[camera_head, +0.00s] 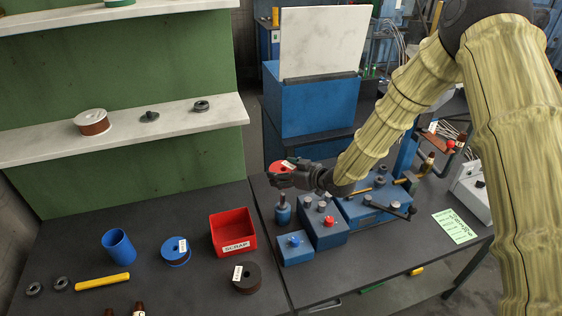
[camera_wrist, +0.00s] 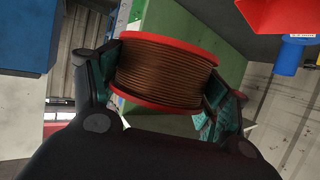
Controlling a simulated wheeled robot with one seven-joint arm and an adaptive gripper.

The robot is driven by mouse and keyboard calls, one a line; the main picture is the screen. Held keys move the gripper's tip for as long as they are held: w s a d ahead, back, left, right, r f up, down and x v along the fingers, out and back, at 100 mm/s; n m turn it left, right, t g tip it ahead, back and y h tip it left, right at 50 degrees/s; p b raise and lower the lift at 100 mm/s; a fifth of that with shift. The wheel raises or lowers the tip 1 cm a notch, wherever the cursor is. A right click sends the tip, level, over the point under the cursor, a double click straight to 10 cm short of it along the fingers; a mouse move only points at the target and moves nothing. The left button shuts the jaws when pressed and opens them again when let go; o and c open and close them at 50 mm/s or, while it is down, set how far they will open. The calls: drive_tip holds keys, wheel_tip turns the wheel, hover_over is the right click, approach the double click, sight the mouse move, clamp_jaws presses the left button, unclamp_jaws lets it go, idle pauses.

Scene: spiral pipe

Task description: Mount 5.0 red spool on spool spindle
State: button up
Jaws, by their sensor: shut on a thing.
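The red spool (camera_head: 279,167), with a white label too small to read, is held above the bench by my gripper (camera_head: 290,177). In the wrist view the red spool (camera_wrist: 165,75) shows two red flanges and brown wound wire. The teal-padded fingers of my gripper (camera_wrist: 163,92) are closed on it from both sides. A small blue post with a dark top (camera_head: 283,210) stands on the bench below; I cannot tell for sure whether it is the spool spindle. The spool is apart from it.
Blue machine blocks (camera_head: 322,222) with knobs stand right of the post. A white shelf (camera_head: 170,130) is behind.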

drive_tip(key=shift+w+d+r, duration=0.1)
drive_tip(key=shift+w+r, duration=0.1)
drive_tip(key=shift+s+a+r, duration=0.3)
drive_tip(key=shift+s+r, duration=0.3)
drive_tip(key=shift+s, duration=0.25)
drive_tip(key=shift+w+d+f+b, duration=0.1)
drive_tip(key=shift+w+f+b, duration=0.1)
drive_tip(key=shift+w+f, duration=0.25)
drive_tip(key=shift+w+f+b, duration=0.2)
drive_tip(key=shift+w+f, duration=0.05)
drive_tip(key=shift+f, duration=0.35)
drive_tip(key=shift+s+f+b, duration=0.2)
drive_tip(key=shift+s+b, duration=0.1)
drive_tip(key=shift+b, duration=0.05)
drive_tip(key=shift+s+f, duration=0.15)
drive_tip(key=shift+f, duration=0.1)
drive_tip(key=shift+w+f+b, duration=0.15)
drive_tip(key=shift+f+b, duration=0.25)
drive_tip(key=shift+f, duration=0.15)
drive_tip(key=shift+w+f+b, duration=0.15)
drive_tip(key=shift+f+b, duration=0.2)
drive_tip(key=shift+f, duration=0.15)
drive_tip(key=shift+s+f+b, duration=0.2)
drive_tip(key=shift+f+b, duration=0.25)
drive_tip(key=shift+f, duration=0.1)
drive_tip(key=shift+w+f, duration=0.1)
drive_tip(key=shift+f, duration=0.15)
